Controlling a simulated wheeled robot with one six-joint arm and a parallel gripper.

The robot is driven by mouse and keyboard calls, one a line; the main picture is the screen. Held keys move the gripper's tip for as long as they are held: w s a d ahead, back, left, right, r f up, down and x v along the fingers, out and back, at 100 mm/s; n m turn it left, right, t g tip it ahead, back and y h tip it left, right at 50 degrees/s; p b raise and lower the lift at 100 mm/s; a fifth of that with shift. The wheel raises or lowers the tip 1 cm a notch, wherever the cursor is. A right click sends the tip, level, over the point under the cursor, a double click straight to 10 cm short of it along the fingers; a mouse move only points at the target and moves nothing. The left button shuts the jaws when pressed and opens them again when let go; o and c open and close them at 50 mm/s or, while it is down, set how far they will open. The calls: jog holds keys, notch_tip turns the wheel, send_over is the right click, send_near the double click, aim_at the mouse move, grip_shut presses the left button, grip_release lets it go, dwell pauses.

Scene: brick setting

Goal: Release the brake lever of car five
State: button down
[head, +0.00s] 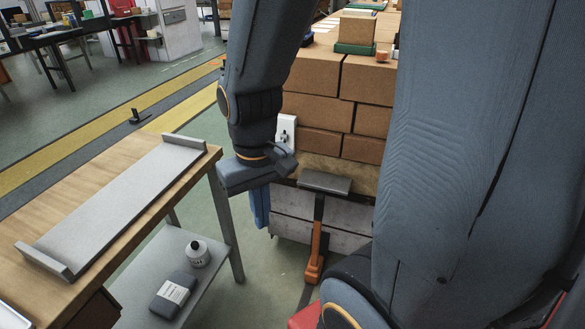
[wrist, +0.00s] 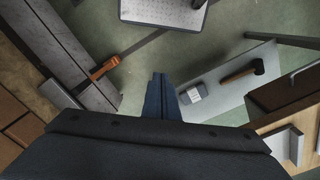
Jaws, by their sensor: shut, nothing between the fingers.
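An orange and black lever (head: 315,251) stands at the low front of a brick-loaded car (head: 345,221). A grey flat plate (head: 325,182) sits at its top. The lever's orange part also shows in the wrist view (wrist: 104,68), left of my fingers. I cannot read any car number. My gripper (head: 260,216) hangs to the left of the lever in the head view, apart from it, partly hidden by my wrist. In the wrist view my gripper (wrist: 158,76) has its blue fingers together, empty, over the floor.
A wooden workbench (head: 190,165) with a long grey tray (head: 115,205) stands at left. A hammer (wrist: 243,73) shows in the wrist view. Green floor lies between bench and car.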

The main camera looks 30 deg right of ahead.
jog(key=w+d+f+m+t+y+b, duration=0.3)
jog(key=w+d+f+m+y+b, duration=0.2)
jog(key=w+f+m+y+b, duration=0.6)
jog(key=w+d+f+m+t+h+b, duration=0.1)
jog(key=w+d+f+m+t+h, duration=0.1)
jog(key=d, duration=0.5)
jog(key=w+d+f+m+t+h+b, duration=0.2)
jog(key=w+d+m+t, duration=0.2)
jog(key=d, duration=0.4)
jog(key=w+d+f+m+t+h+b, duration=0.1)
jog(key=w+d+f+m+t+h, duration=0.1)
jog(key=w+d+m, duration=0.3)
jog(key=d+f+m+t, duration=0.1)
jog(key=d+m, duration=0.1)
jog(key=d, duration=0.1)
jog(key=shift+w+h, duration=0.3)
jog(key=shift+h, duration=0.1)
